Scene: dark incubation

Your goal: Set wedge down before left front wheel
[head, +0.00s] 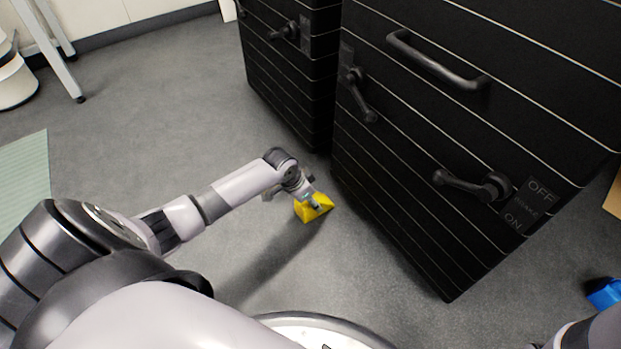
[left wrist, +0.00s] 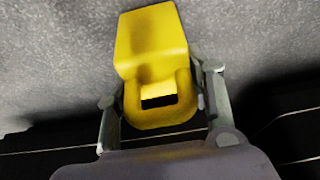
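The yellow wedge (head: 313,208) is at or just above the grey floor, a little left of the near left corner of the large black cabinet (head: 440,150). My left gripper (head: 308,197) reaches down to it from the left. In the left wrist view, the wedge (left wrist: 152,42) has a looped handle part with a dark slot. The fingers of my left gripper (left wrist: 160,100) are closed on both sides of that handle. I cannot tell whether the wedge touches the floor. No wheel shows; the cabinet's lower edge hides them. My right gripper is out of view.
A second black cabinet (head: 292,70) stands behind, with a narrow gap between the two. The cabinet has black handles and a brake label (head: 528,205). A blue object (head: 604,293) lies at the right. The floor on the left (head: 150,110) is clear.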

